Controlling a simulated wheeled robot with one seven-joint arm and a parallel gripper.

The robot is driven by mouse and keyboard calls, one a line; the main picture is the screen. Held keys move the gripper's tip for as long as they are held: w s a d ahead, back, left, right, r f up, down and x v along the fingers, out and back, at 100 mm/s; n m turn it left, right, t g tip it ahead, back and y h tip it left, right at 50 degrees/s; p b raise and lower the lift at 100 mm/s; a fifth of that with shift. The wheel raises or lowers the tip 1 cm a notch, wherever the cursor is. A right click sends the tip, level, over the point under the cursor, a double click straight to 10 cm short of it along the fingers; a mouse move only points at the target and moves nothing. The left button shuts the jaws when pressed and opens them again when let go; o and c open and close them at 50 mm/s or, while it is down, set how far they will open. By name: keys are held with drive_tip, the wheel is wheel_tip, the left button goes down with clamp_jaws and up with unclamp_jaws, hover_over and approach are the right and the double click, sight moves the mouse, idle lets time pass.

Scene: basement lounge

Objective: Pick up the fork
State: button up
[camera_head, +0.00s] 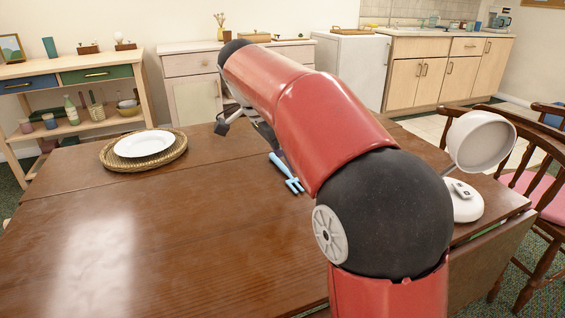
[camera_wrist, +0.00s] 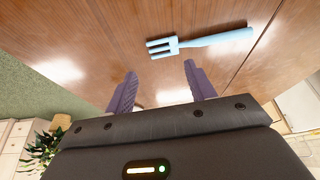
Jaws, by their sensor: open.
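The light blue fork (camera_head: 286,172) lies flat on the brown wooden table (camera_head: 190,215), just left of my red arm in the head view. In the wrist view the fork (camera_wrist: 205,41) lies beyond my fingertips, tines to the left and handle to the right. My gripper (camera_wrist: 160,78) is open and empty, with its two purple fingers apart and the fork's tines ahead of the gap, not between them. In the head view my gripper (camera_head: 240,118) is partly hidden by my arm, near the table's far edge.
A white plate on a woven mat (camera_head: 107,158) sits at the table's left. A white round device (camera_head: 464,202) and a grey-white cup-shaped object (camera_head: 481,141) are at the right, near wooden chairs (camera_head: 545,215). The table's front left is clear.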

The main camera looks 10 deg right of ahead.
sight(286, 170)
drive_tip(key=shift+w+d+f, duration=0.1)
drive_tip(key=shift+w+f, duration=0.05)
drive_tip(key=shift+w, duration=0.1)
drive_tip(key=x, duration=0.7)
drive_tip(key=shift+w+d+f, duration=0.1)
drive_tip(key=shift+w+d, duration=0.05)
drive_tip(key=shift+d, duration=0.2)
drive_tip(key=c, duration=0.6)
